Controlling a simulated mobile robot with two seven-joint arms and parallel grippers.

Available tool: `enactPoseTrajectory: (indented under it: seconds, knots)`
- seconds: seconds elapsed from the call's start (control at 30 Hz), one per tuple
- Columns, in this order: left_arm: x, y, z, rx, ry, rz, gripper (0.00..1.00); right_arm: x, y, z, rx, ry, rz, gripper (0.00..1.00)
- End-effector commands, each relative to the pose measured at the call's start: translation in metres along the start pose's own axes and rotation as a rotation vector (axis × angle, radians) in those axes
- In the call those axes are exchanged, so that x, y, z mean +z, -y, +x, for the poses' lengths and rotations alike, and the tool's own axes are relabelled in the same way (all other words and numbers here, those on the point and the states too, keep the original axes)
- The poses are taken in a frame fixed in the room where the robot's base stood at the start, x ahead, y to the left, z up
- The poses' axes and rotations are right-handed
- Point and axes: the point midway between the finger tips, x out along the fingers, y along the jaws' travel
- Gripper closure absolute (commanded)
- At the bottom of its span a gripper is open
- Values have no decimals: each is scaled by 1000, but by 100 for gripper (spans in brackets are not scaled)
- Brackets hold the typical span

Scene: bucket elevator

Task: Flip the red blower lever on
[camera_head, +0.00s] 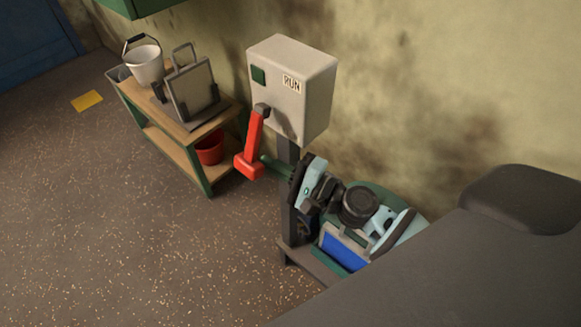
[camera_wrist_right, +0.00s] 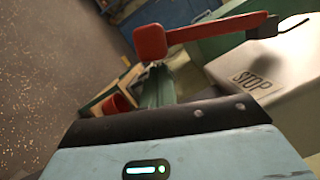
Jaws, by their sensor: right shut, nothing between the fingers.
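The red blower lever (camera_head: 254,138) is on the front of a pale grey control box (camera_head: 305,70), marked RUN at its upper part. It hangs downward from a dark pivot, with its block-shaped handle at the low end. My right gripper (camera_head: 268,161) is shut and empty, its green fingers right beside the handle; I cannot tell if they touch. In the right wrist view the lever (camera_wrist_right: 215,30) shows beyond the fingers (camera_wrist_right: 156,88), and a STOP label (camera_wrist_right: 251,78) shows on the box. My left gripper is not in view.
A wooden bench (camera_head: 190,135) with green legs stands left of the box. It bears a white bucket (camera_head: 144,66) and a grey metal piece (camera_head: 190,88); a red bucket (camera_head: 210,150) is on its lower shelf. Open floor (camera_head: 130,240) lies in front; the wall is behind.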

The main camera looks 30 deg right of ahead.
Motion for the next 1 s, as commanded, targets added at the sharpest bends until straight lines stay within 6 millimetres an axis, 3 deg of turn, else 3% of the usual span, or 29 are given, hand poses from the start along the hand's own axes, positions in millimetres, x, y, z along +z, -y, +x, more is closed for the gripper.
enactPoseTrajectory:
  seconds: [0.2, 1.0]
  knots:
    - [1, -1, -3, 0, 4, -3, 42, 0, 0, 12, 0, -1, 1, 100]
    - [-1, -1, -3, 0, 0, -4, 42, 9, -2, 14, -18, 0, 72, 100]
